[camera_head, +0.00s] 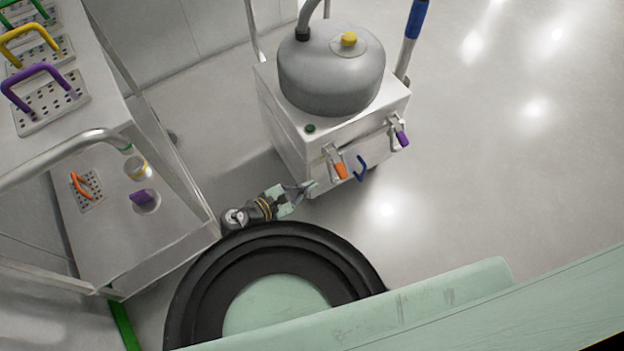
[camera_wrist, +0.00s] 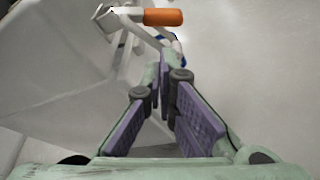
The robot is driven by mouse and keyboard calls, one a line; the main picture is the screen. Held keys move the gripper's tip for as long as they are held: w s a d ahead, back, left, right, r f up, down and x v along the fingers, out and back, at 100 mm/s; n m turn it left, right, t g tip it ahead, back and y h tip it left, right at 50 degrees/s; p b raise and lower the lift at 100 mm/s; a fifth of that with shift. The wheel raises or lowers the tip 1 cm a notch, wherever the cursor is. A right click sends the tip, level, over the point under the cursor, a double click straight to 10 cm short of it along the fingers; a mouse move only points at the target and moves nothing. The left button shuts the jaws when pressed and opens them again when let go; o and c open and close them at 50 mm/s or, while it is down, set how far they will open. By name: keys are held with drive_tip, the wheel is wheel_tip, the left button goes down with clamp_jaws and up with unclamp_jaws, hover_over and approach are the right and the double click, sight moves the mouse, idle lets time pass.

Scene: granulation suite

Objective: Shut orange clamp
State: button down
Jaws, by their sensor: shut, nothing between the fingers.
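The orange clamp (camera_head: 340,171) is on the front face of a white cabinet, at its left part, with a metal bracket and an orange grip that hangs down and outward. In the wrist view its orange grip (camera_wrist: 163,17) lies level at the top, joined to the metal bracket on its left. My gripper (camera_head: 309,187) is just left of the clamp and a little lower, apart from it. In the wrist view my gripper's fingers (camera_wrist: 161,75) come together, empty, below the orange grip. I cannot tell whether the clamp is fully open.
The white cabinet (camera_head: 290,140) carries a grey tank (camera_head: 331,80). A purple clamp (camera_head: 402,138) and a blue hook (camera_head: 360,168) are right of the orange clamp. A metal trolley (camera_head: 120,235) stands at left. The floor at right is clear.

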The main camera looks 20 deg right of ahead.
sight(338, 164)
drive_tip(key=x, duration=0.8)
